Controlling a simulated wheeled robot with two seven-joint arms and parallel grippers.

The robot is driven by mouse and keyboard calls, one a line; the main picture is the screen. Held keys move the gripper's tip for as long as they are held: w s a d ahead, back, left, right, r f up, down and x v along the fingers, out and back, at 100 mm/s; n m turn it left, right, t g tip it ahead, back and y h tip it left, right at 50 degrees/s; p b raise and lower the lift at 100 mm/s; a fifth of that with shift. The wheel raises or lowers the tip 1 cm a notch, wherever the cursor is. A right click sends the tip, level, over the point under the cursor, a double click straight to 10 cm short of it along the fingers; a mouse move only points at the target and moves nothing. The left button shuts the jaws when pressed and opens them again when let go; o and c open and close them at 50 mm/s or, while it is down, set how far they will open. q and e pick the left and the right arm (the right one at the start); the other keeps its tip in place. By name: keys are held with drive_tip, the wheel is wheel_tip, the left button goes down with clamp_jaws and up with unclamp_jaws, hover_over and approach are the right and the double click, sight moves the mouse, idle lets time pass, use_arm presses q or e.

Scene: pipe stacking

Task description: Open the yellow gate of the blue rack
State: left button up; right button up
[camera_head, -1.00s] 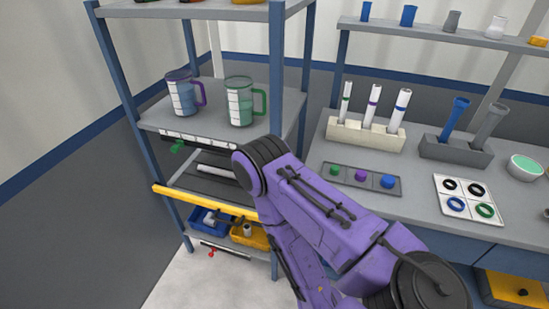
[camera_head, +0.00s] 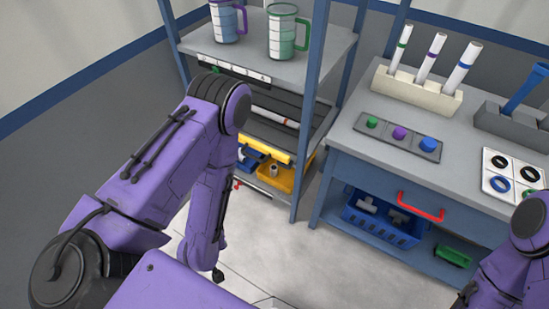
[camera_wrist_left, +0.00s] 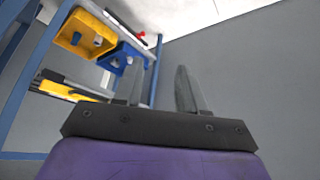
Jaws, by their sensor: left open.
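The blue rack (camera_head: 315,100) stands at the upper middle of the head view. Its yellow gate (camera_head: 267,151) is a bar across the front, above the bins; my purple left arm hides its left part. In the left wrist view a yellow bar (camera_wrist_left: 72,91), which looks like the gate, shows at the left, partly behind my gripper. My left gripper (camera_wrist_left: 158,88) is open and empty, its two grey fingers apart against the grey wall and clear of the bar. My right forearm shows at the right edge of the head view, its gripper out of frame.
Measuring mugs (camera_head: 284,35) stand on the rack's upper shelf. A pipe (camera_head: 270,116) lies behind the gate. Blue and yellow bins (camera_head: 285,178) sit below. A workbench (camera_head: 360,150) with a red-handled drawer is at the right. The floor between is clear.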

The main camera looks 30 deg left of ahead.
use_arm(q)
drive_tip(key=w+f+n+t+b, duration=0.2)
drive_tip(key=w+f+b, duration=0.3)
drive_tip(key=w+f, duration=0.1)
drive_tip(key=n+t+y+b, duration=0.3)
drive_tip(key=n+t+b, duration=0.9)
drive_tip(key=b, duration=1.1)
approach(252, 156)
drive_tip(key=x, duration=0.9)
drive_tip(key=shift+w+a+f, duration=0.2)
drive_tip(key=shift+w+f, duration=0.1)
drive_tip(key=shift+w+a, duration=0.1)
drive_tip(key=shift+w, duration=0.2)
use_arm(e)
wheel_tip(252, 156, down, 31)
drive_tip(key=shift+f, duration=0.2)
use_arm(q)
clamp_jaws()
